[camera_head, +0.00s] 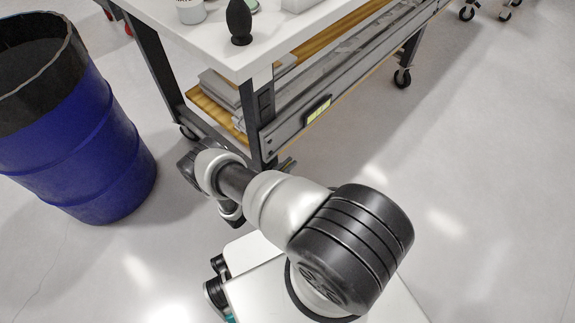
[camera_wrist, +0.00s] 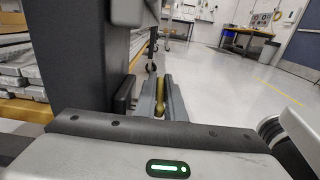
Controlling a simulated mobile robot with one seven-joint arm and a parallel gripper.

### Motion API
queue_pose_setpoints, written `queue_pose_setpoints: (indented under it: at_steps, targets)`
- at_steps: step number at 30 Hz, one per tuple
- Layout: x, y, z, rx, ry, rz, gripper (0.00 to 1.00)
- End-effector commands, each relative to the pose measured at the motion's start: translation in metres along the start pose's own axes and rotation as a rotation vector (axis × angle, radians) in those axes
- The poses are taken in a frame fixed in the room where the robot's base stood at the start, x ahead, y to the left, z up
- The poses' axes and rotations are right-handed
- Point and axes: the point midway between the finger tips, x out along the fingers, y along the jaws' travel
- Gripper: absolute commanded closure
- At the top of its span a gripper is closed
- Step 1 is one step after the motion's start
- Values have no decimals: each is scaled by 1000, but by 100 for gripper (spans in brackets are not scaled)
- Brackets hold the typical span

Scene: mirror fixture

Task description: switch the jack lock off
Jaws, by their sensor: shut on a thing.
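My gripper (camera_wrist: 160,88) reaches forward in the wrist view, its two grey fingers close together. A narrow yellow piece (camera_wrist: 159,102) shows between them and seems to be the jack lock's handle; the fingers are shut on it. The dark upright leg (camera_wrist: 85,60) of the fixture stands just left of the fingers. In the head view, my arm reaches to the near corner leg (camera_head: 258,112) of the white-topped fixture (camera_head: 265,30). The fingers and the lock cannot be made out clearly there. I cannot tell the lock's on or off position.
A blue barrel (camera_head: 85,140) stands on the floor left of the fixture. A black object (camera_head: 239,20) stands on the fixture's top near its edge. A wooden lower shelf (camera_head: 222,103) holds flat grey items.

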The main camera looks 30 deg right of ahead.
Motion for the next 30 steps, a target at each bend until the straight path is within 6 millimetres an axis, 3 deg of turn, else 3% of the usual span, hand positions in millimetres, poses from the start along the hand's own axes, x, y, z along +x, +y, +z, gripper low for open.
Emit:
queue_pose_setpoints:
  at_steps: [8, 17, 19, 30]
  targets:
    - [1, 1, -4, 0, 154, 2, 100]
    - [1, 0, -7, 1, 171, 1, 100]
    - [1, 0, -7, 1, 171, 1, 84]
    - [0, 1, -7, 0, 170, 0, 83]
